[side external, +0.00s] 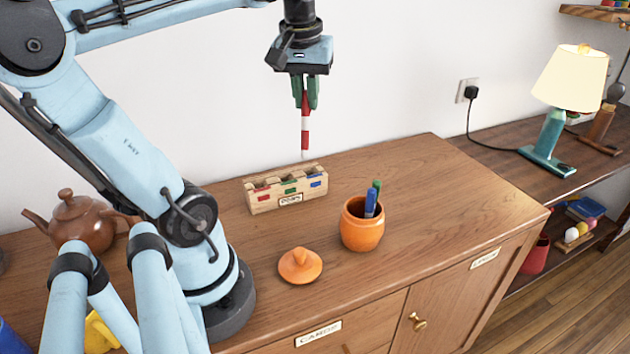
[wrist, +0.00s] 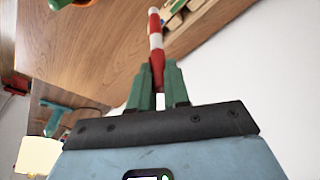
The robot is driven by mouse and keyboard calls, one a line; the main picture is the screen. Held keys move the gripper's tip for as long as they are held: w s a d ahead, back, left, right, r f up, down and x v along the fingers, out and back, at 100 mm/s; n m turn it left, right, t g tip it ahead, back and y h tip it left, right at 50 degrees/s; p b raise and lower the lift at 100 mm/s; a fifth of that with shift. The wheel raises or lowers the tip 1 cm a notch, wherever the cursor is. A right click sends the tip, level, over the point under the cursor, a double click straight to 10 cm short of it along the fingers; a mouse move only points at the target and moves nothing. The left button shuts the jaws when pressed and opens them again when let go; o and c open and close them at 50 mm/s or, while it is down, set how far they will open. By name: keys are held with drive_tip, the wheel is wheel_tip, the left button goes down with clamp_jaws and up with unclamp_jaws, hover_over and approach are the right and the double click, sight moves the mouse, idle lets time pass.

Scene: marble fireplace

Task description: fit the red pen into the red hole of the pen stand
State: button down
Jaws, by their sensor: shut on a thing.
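My gripper (side external: 306,92) is shut on the red pen (side external: 305,127), which has red and white bands and hangs upright, tip down. In the wrist view the pen (wrist: 156,38) sticks out from between the green fingers of my gripper (wrist: 158,88). The wooden pen stand (side external: 287,189) is on the cabinet top near the wall, with red, green and blue markings from left to right. The red marking (side external: 261,188) is at its left end. The pen tip is above the stand's right part in the side view; its exact depth is unclear. The stand shows partly in the wrist view (wrist: 184,18).
An orange pot (side external: 362,229) holding a blue pen (side external: 370,202) and a green pen (side external: 377,185) stands right of the stand. Its lid (side external: 300,267) lies in front. A brown teapot (side external: 78,219) is at left. The cabinet top's right side (side external: 450,190) is clear.

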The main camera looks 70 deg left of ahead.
drive_tip(key=s+a+f+n+y, duration=0.3)
drive_tip(key=s+a+f, duration=0.2)
drive_tip(key=s, duration=0.4)
wheel_tip(320, 180, down, 8)
drive_tip(key=shift+s+a, duration=0.2)
drive_tip(key=shift+f, duration=0.15)
drive_tip(key=c, duration=1.1)
unclamp_jaws()
drive_tip(key=v, duration=1.2)
drive_tip(key=shift+s+a, duration=0.2)
drive_tip(key=shift+s, duration=0.05)
